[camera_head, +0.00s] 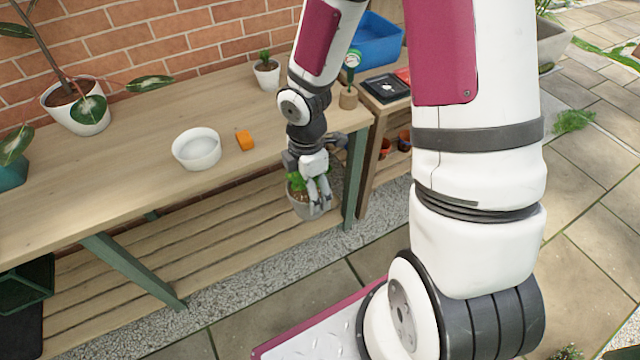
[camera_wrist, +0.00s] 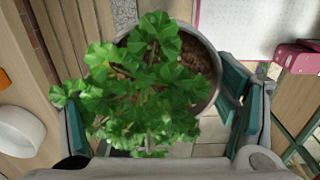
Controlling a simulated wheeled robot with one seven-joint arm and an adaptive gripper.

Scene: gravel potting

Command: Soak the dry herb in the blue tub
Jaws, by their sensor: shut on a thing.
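My gripper (camera_head: 318,192) is shut on a grey pot (camera_head: 304,208) with a leafy green herb (camera_head: 296,181). It holds the pot off the front edge of the long bench, above the level of the ground. In the wrist view the herb (camera_wrist: 150,85) fills the middle, with brown soil at the pot's rim (camera_wrist: 212,55). The pot looks upright or nearly so; my fingers partly cover it in the head view.
The long bench (camera_head: 100,175) bears a white bowl (camera_head: 197,148), an orange block (camera_head: 245,141), a small potted plant (camera_head: 266,72) and a larger white-potted plant (camera_head: 78,108). Small pots stand below the side table.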

